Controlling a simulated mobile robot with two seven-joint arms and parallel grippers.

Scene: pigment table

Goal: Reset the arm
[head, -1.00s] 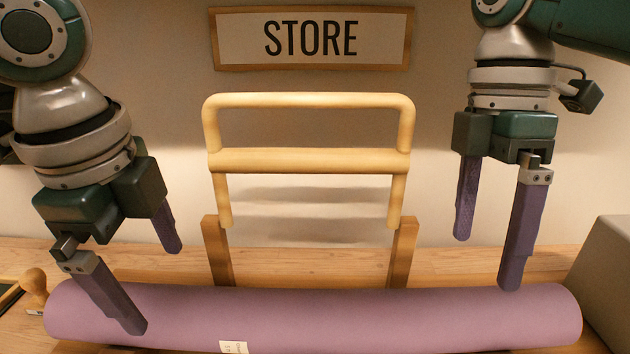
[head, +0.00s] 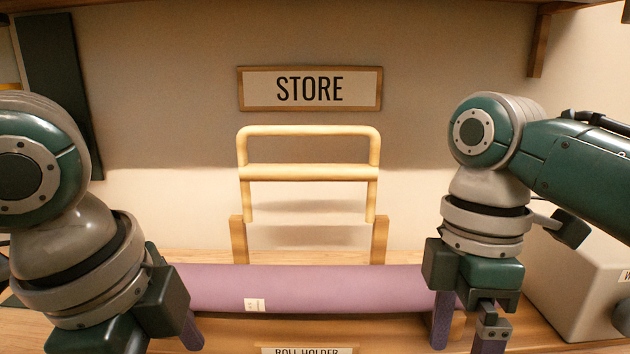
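A long purple roll (head: 330,290) lies level across the table, with a small pale tag (head: 254,305) on its front. My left gripper (head: 152,348) is in front of the roll's left part and hides that end. One of its purple fingers shows; the other is below the picture edge. My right gripper (head: 465,340) is at the roll's right end, its two purple fingers apart with nothing between them. The fingertips are at or below the bottom edge. I cannot tell whether either gripper touches the roll.
A pale wooden rack (head: 309,172) stands behind the roll, under a STORE sign (head: 309,89) on the wall. A ROLL HOLDER label (head: 310,350) is at the bottom edge. A grey box (head: 570,290) is at the right. A shelf (head: 430,4) runs overhead.

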